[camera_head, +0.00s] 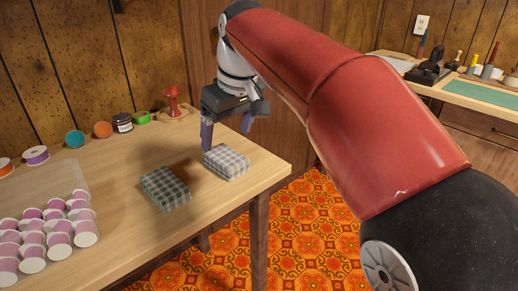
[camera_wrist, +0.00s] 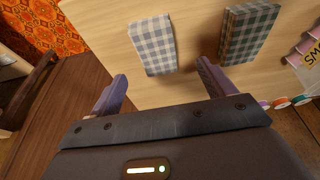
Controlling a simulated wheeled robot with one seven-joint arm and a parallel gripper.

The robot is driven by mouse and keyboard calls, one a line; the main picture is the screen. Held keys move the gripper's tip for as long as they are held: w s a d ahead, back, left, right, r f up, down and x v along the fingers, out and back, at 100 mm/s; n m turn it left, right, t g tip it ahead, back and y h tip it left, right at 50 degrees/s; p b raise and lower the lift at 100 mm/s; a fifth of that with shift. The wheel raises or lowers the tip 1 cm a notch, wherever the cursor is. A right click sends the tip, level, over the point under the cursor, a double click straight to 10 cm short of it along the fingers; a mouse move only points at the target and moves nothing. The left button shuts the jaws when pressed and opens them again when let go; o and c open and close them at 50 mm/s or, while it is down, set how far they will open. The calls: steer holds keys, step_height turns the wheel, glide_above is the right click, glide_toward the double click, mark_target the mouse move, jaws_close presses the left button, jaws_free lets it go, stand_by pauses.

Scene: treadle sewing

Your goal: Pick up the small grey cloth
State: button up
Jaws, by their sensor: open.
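The small grey checked cloth (camera_head: 226,162) lies folded on the wooden table near its right end. It also shows in the wrist view (camera_wrist: 153,45), ahead of the jaws and roughly between their lines. A dark green checked cloth (camera_head: 166,188) lies to its left and nearer the front; in the wrist view it is at the upper right (camera_wrist: 247,34). My gripper (camera_head: 226,137) is open and empty, above the table just behind the grey cloth. Its two purple fingers spread wide in the wrist view (camera_wrist: 160,86). I see no contact with the cloth.
A tray with several pink-and-white spools (camera_head: 50,232) fills the table's left front. More spools, a dark jar (camera_head: 122,123) and a red mushroom-shaped piece (camera_head: 172,102) line the back. The table's right edge (camera_head: 270,178) is close to the grey cloth. A second bench (camera_head: 455,94) stands behind at right.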

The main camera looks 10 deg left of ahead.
mark_target(226, 156)
steer(key=x, duration=0.5)
steer(key=b+x, duration=0.1)
steer(key=x, duration=0.1)
steer(key=shift+w+d+f, duration=0.15)
steer(key=shift+d+f, duration=0.05)
steer(key=shift+f, duration=0.15)
steer(key=shift+c, duration=0.4)
steer(key=c, duration=1)
